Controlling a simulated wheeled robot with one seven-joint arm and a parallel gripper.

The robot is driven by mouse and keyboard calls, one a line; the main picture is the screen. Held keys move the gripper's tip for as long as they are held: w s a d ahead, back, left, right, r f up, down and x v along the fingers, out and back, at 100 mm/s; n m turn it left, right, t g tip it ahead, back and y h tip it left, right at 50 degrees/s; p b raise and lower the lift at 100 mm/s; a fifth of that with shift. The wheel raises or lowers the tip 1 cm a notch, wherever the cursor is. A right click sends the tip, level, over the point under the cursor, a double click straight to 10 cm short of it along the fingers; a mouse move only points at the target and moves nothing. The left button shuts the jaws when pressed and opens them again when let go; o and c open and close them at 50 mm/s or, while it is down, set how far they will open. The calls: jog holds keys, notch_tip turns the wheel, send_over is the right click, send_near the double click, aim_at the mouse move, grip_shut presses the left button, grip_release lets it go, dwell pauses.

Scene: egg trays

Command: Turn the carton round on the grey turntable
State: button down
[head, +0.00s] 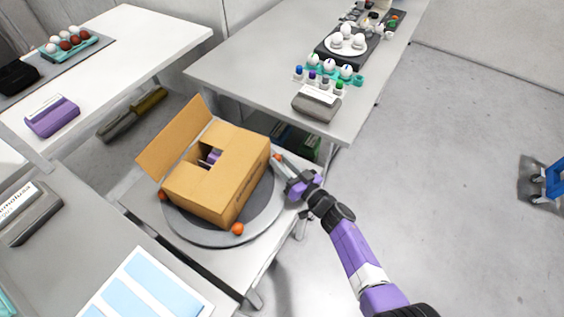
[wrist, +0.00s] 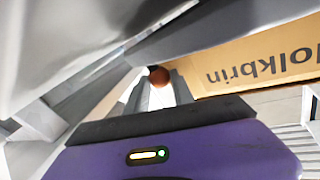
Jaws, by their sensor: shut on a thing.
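The brown cardboard carton (head: 242,172) sits on the round grey turntable (head: 192,230) on a small table, with one large flap raised at its upper left. Something purple shows inside through its open top. Printed lettering on the carton's side (wrist: 262,62) appears upside down in the wrist view. My gripper (head: 279,161) is at the right rim, beside the carton, shut on another orange knob (wrist: 159,77), which shows between the fingers.
A long grey table (head: 255,65) behind holds egg trays and a plate of eggs. A white table (head: 130,40) at the upper left holds another egg tray. A grey counter (head: 90,235) lies close at the left front. Open floor is on the right.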

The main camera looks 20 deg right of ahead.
jog(key=shift+d, duration=0.1)
jog(key=c, duration=1.4)
grip_release()
jog(key=shift+o, duration=0.2)
jog(key=p+v, duration=0.1)
jog(key=v, duration=0.6)
jog(key=shift+s+d, duration=0.15)
jog(key=shift+d, duration=0.05)
jog(key=shift+s, duration=0.25)
